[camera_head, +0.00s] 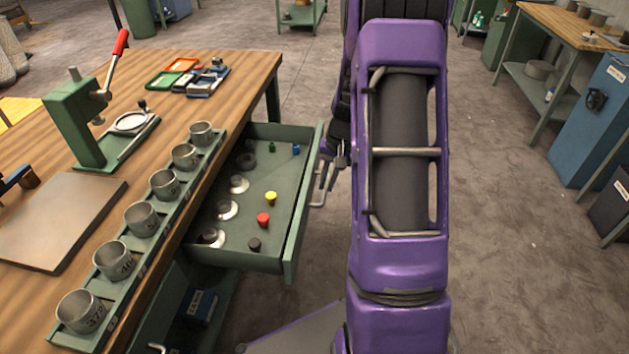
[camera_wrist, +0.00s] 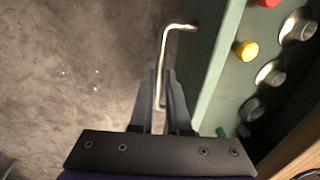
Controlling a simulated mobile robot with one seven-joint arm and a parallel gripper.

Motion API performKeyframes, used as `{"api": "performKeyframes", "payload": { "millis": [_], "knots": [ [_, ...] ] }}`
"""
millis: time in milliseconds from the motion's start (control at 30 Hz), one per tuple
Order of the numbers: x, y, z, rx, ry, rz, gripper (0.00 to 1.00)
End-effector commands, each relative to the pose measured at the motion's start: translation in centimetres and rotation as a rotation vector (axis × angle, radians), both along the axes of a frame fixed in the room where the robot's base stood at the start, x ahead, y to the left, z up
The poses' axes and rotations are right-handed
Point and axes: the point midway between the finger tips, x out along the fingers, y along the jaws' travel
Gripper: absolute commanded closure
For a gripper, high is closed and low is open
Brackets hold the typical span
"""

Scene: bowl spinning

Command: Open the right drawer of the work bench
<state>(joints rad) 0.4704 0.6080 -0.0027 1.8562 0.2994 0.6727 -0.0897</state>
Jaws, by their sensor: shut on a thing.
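The work bench (camera_head: 240,75) stands at the left with a wooden top. Its green drawer (camera_head: 293,225) is pulled out, showing metal discs and small coloured knobs inside. A bent metal handle (camera_head: 318,190) is on the drawer's front, and it also shows in the wrist view (camera_wrist: 163,60). My gripper (camera_head: 331,172) is at the drawer front, partly hidden behind my purple arm. In the wrist view my gripper's fingers (camera_wrist: 160,105) are closed around the handle's long bar, near its lower end. The drawer front (camera_wrist: 218,70) lies just right of the fingers.
Several metal cups (camera_head: 142,220) stand in a rack along the bench edge. A green lever press (camera_head: 85,120) and small trays stand on the top. An open lower compartment (camera_head: 190,305) is below the drawer. Floor right of my arm is clear; another bench (camera_head: 560,30) stands far right.

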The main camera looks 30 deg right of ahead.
Motion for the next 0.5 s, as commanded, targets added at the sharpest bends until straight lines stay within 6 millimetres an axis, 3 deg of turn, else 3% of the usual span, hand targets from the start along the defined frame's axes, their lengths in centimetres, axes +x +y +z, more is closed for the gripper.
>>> {"api": "performKeyframes", "payload": {
  "millis": [433,467,500],
  "knots": [
    [-0.2,-0.33,0.06,-0.001,-0.001,0.0,1.0],
    [-0.2,-0.33,0.06,-0.001,-0.001,0.0,0.8],
    [-0.2,-0.33,0.06,-0.001,-0.001,0.0,0.73]
  ]
}}
